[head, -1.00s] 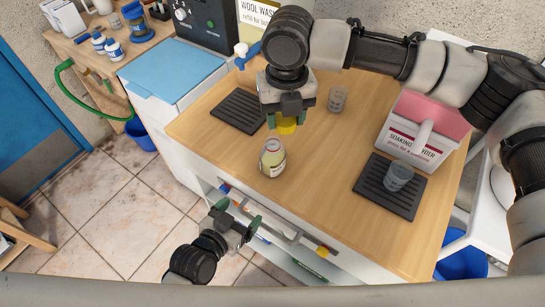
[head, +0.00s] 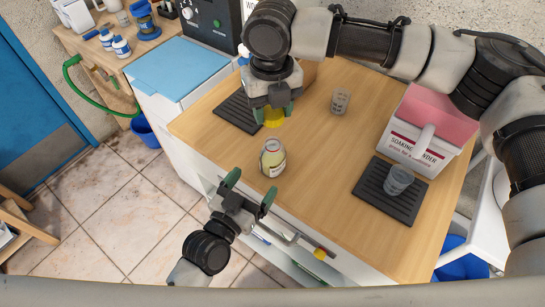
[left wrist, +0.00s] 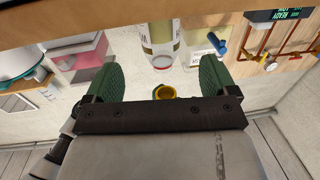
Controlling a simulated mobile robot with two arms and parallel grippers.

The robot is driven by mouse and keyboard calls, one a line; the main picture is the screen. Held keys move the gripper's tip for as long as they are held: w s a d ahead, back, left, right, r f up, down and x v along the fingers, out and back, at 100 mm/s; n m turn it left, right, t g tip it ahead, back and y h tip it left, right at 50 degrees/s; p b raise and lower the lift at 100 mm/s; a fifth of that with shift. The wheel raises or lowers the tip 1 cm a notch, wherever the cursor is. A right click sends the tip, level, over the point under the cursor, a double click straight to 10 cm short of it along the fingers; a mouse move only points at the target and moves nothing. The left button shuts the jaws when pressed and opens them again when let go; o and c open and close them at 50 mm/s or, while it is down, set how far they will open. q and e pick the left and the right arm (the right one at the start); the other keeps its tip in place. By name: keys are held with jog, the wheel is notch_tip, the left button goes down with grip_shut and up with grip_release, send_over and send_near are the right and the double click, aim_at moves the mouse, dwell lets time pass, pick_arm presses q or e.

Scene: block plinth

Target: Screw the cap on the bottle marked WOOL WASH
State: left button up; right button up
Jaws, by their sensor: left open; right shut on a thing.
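A clear, open-topped bottle (head: 272,160) with pale contents and a label stands upright near the table's front edge. Its label is too small to read. My right gripper (head: 272,108) is shut on a yellow cap (head: 274,118), held behind and above the bottle, apart from it. My left gripper (head: 250,189) is open and empty in front of the table edge, its fingers pointing at the bottle without touching it. In the left wrist view, the picture is upside down; the bottle (left wrist: 162,40) shows between the fingers and the cap (left wrist: 165,91) beyond it.
A ribbed dark mat (head: 238,112) lies back left. Another mat (head: 372,193) at right bears a grey cup (head: 397,180), beside a pink-topped soaking powder box (head: 428,130). A clear cup (head: 340,101) stands behind. Bare wood surrounds the bottle.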

aim_at(273, 156)
pick_arm(q)
jog(key=x, duration=0.9)
jog(key=shift+w, duration=0.15)
jog(key=c, duration=1.4)
pick_arm(e)
jog(key=shift+f, duration=2.5)
